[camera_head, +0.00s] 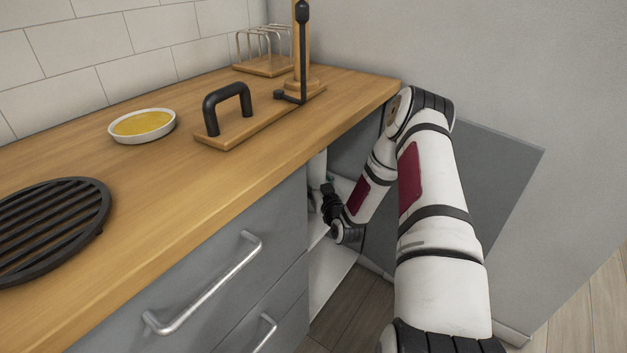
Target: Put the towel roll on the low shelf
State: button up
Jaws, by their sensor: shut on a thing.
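My arm reaches down past the end of the counter into an open grey cabinet. My gripper (325,203) is inside the cabinet opening, partly hidden by the cabinet's front edge. It is shut on a pale thing, taken to be the towel roll (316,170), of which only a narrow strip shows. I cannot tell whether the roll touches a shelf. A white upper shelf (343,186) shows behind my gripper. The low shelf (328,278) is a white board at the bottom of the cabinet, and its visible part is bare.
The open cabinet door (500,190) stands to the right of my arm. The wooden counter (240,160) carries a black grate (50,230), a yellow-filled dish (142,124), a board with a black handle (228,108), a wooden stand (301,60) and a wire rack (262,50). Drawer handles (205,285) project in front.

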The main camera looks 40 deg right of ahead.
jog(key=o, duration=1.3)
jog(key=shift+f, duration=0.15)
jog(key=shift+r, duration=0.2)
jog(key=p+v, duration=0.2)
jog(key=v, duration=1)
